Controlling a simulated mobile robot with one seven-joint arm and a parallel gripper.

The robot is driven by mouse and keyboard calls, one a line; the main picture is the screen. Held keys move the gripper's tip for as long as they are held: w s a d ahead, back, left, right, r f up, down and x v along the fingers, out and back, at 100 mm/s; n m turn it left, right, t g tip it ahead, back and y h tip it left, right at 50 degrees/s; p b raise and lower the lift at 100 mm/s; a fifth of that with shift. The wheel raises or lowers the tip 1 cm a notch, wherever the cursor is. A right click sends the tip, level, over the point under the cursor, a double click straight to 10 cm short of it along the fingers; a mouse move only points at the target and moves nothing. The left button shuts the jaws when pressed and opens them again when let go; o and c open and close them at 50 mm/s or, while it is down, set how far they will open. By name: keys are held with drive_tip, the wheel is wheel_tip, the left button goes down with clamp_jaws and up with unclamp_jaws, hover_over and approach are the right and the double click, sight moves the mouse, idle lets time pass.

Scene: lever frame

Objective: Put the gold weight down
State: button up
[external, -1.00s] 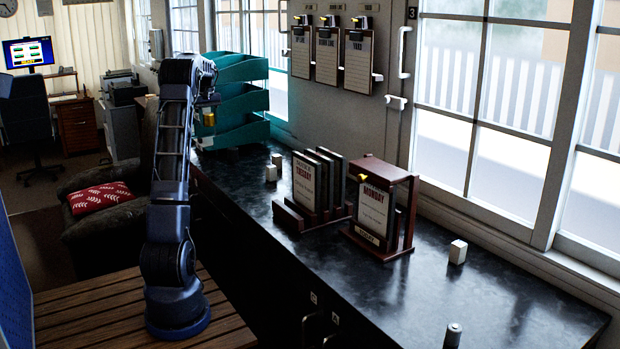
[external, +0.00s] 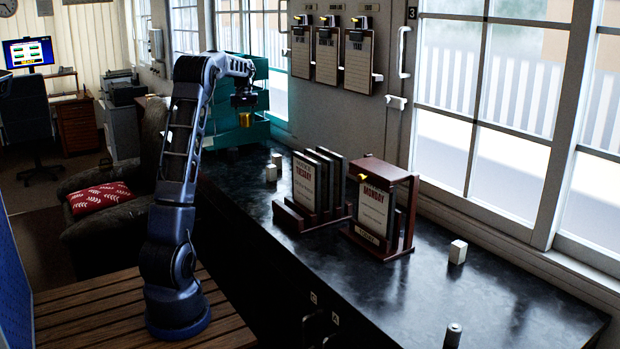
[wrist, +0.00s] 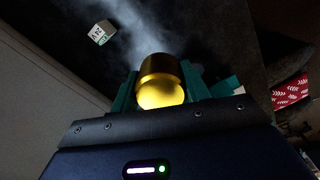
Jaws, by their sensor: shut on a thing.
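The gold weight (external: 245,119) is a small shiny gold cylinder, hanging under my gripper (external: 245,103) in the external view. The gripper holds it above the dark counter, in front of the teal tray rack. In the wrist view the gold weight (wrist: 162,82) sits between the two teal fingers of my gripper (wrist: 162,92), which are shut on it. The weight is clear of the counter. The exact gap below it cannot be told.
The black counter (external: 480,290) has free room at the right. White blocks (external: 277,160) stand near the rack (external: 262,134). A white block marked "24 V" (wrist: 101,32) shows in the wrist view. Dark wooden card stands (external: 385,248) occupy the middle.

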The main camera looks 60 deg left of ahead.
drive_tip(key=w+d+f+m, duration=0.25)
drive_tip(key=w+d, duration=0.45)
drive_tip(key=d, duration=0.5)
drive_tip(key=w+d+f+m, duration=0.1)
drive_tip(key=w+d+m, duration=0.45)
drive_tip(key=d, duration=0.75)
drive_tip(key=w+d+f+m, duration=0.1)
drive_tip(key=w+d, duration=0.1)
drive_tip(key=d, duration=0.9)
drive_tip(key=w+d+f+m, duration=0.1)
drive_tip(key=w+d+m, duration=0.15)
drive_tip(key=d, duration=0.85)
drive_tip(key=w+d+f+m, duration=0.1)
drive_tip(key=w+d, duration=0.2)
drive_tip(key=d, duration=0.8)
wheel_tip(320, 180, up, 8)
drive_tip(key=m, duration=0.2)
hover_over(472, 292)
wheel_tip(472, 292, down, 19)
drive_tip(key=shift+f, duration=0.1)
